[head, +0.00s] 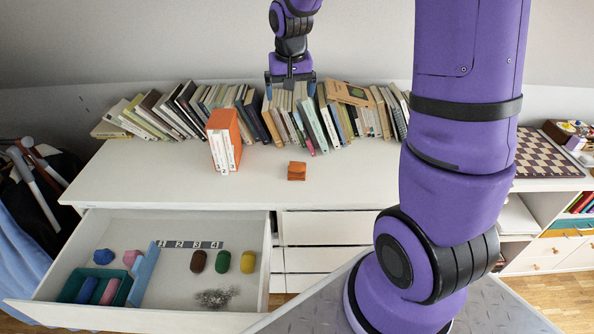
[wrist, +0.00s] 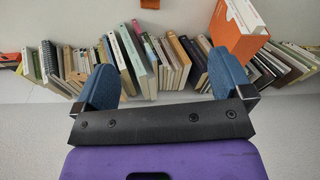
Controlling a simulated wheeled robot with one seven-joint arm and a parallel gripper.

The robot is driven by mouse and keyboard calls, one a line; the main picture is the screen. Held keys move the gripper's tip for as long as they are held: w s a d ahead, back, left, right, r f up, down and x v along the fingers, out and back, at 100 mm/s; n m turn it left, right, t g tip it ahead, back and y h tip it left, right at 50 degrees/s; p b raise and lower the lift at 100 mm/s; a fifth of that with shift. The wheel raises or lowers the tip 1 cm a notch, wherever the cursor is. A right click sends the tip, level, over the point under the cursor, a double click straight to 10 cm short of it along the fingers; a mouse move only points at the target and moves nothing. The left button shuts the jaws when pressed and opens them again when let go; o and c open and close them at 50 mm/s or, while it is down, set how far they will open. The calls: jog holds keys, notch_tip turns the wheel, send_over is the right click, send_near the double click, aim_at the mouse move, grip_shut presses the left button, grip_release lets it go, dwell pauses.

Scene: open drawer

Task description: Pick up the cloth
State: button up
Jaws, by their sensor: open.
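Nothing in view is plainly a cloth. Crumpled blue (head: 103,256) and pink (head: 131,258) pieces lie in the open drawer (head: 185,280), at its left. A teal bin (head: 73,279) there holds rolled-looking blue (head: 87,290) and pink (head: 109,291) items. A grey tangled piece (head: 214,298) lies near the drawer front. A small folded orange item (head: 297,171) sits on the dresser top. My gripper (head: 290,82) is at the row of books at the back, far from the drawer.
Books (head: 180,107) lean along the back of the white dresser top (head: 370,180). Brown, green and yellow rounded items (head: 223,261) lie by a numbered strip (head: 190,244) in the drawer. The dresser top's front is mostly clear.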

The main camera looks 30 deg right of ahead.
jog(key=m+g, duration=0.1)
jog(key=m, duration=0.1)
send_near(297, 164)
jog(key=shift+m+g+y, duration=0.4)
jog(key=f, duration=0.6)
jog(key=shift+w+d+f, duration=0.15)
jog(key=shift+w+f, duration=0.1)
jog(key=shift+w+d+f, duration=0.1)
jog(key=shift+f, duration=1.35)
jog(key=shift+w+d+f, duration=0.1)
jog(key=shift+f, duration=1.4)
jog(key=c, duration=1)
jog(key=shift+r, duration=0.2)
